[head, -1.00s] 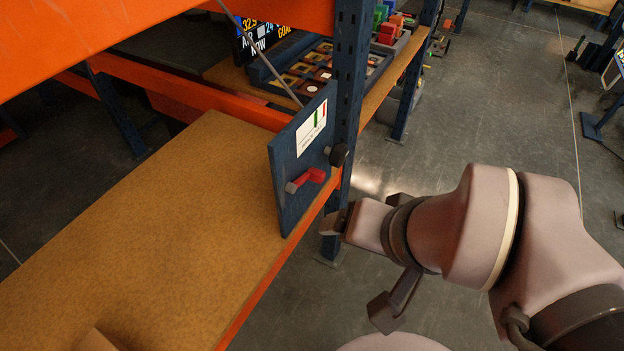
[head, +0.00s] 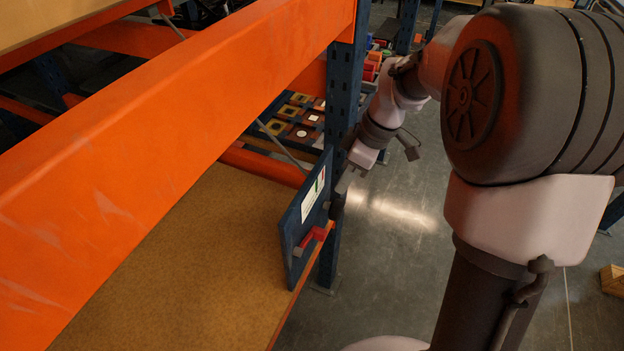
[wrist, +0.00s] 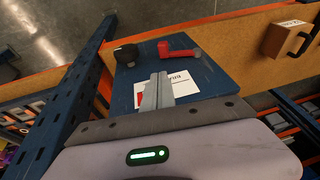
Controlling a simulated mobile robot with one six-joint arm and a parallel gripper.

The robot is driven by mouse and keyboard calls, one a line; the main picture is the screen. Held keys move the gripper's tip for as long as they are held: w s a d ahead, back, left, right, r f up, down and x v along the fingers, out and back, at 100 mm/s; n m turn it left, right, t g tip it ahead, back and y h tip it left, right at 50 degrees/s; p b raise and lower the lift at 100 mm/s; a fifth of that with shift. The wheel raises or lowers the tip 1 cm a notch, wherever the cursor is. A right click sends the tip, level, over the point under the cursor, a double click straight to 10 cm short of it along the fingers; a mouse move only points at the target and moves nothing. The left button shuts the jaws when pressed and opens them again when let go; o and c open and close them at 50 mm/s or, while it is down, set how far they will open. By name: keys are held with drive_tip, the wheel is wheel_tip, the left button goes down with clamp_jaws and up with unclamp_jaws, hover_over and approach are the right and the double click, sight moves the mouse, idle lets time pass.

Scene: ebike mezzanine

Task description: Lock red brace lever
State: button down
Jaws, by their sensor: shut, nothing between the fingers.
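The red brace lever (head: 313,238) is mounted on an upright blue panel (head: 291,232) at the edge of the wooden shelf. In the wrist view the red lever (wrist: 182,50) sits near the panel's far edge, beside a black knob (wrist: 126,54). My gripper (head: 342,186) is beside the panel's upper right side in the head view. In the wrist view its fingers (wrist: 156,88) are shut and empty, over the white label (wrist: 182,84) and apart from the lever. Part of the label is hidden behind the fingers.
An orange beam (head: 180,130) crosses above the wooden shelf (head: 180,270). A blue rack post (head: 345,90) stands right behind the panel. A brown box with a handle (wrist: 291,39) shows at right in the wrist view. The shelf left of the panel is clear.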

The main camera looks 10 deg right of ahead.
sight(321, 231)
drive_tip(key=b+x, duration=0.1)
drive_tip(key=x, duration=0.3)
drive_tip(key=s+b+x, duration=0.1)
drive_tip(key=b+x, duration=0.1)
drive_tip(key=x, duration=0.3)
drive_tip(key=b+x, duration=0.2)
drive_tip(key=x, duration=0.2)
drive_tip(key=shift+s+d+f, duration=0.1)
drive_tip(key=shift+s+f, duration=0.2)
drive_tip(key=shift+f, duration=0.2)
drive_tip(key=shift+f, duration=0.1)
